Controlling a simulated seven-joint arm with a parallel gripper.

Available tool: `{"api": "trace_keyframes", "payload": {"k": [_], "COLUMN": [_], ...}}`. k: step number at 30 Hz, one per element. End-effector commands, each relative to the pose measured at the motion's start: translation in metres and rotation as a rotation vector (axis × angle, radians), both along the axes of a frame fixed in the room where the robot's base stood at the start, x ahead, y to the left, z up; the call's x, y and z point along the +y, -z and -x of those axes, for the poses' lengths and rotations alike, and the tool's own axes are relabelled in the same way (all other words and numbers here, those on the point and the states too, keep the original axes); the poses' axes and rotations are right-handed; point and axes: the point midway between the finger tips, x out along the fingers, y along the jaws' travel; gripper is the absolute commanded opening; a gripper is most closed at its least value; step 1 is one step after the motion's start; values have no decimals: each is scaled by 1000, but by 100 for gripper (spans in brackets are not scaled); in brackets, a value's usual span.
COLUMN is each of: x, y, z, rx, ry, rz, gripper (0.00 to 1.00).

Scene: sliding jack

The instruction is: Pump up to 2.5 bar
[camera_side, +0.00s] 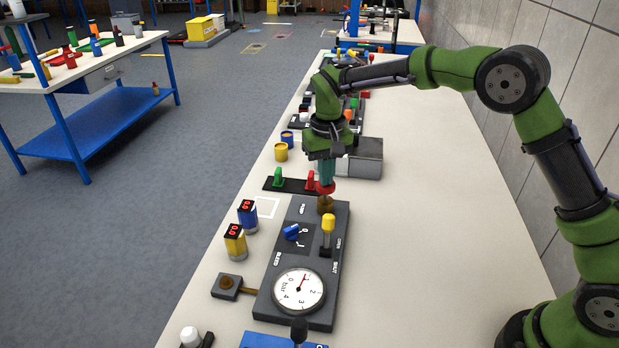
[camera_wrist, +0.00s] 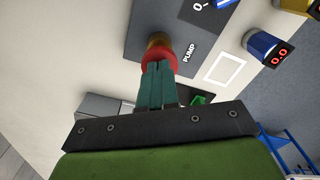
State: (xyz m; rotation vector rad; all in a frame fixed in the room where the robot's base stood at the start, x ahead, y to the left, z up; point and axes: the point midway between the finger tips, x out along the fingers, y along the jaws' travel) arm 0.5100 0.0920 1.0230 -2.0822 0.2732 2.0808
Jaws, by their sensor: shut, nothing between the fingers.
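A dark grey pump panel (camera_side: 262,292) lies on the bench. Its round white gauge (camera_side: 299,290) has a red needle pointing up and right, about at the 1 mark. The pump's red knob (camera_side: 325,187) stands on a brass stem (camera_side: 325,204) at the far end, beside the word PUMP in the wrist view. My gripper (camera_side: 324,180) is shut and empty, its tips pointing down at the knob; they appear to touch its top. In the wrist view the shut fingers (camera_wrist: 155,80) overlap the red knob (camera_wrist: 158,57). A blue knob (camera_side: 291,232) and a yellow-topped lever (camera_side: 328,224) sit on the panel.
A blue can (camera_side: 248,220) and a yellow can (camera_side: 236,245) with red digit displays stand left of the panel. A small block with a brass pipe (camera_side: 228,284) joins its left side. A grey box (camera_side: 366,165) stands behind. The bench right of the panel is clear.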

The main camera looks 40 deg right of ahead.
Motion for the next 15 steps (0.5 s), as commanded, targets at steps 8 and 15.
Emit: {"api": "trace_keyframes", "payload": {"k": [8, 15], "x": [0, 0], "y": [16, 28], "z": [1, 1], "rx": [2, 3], "ry": [-1, -1], "rz": [1, 1], "gripper": [0, 0]}}
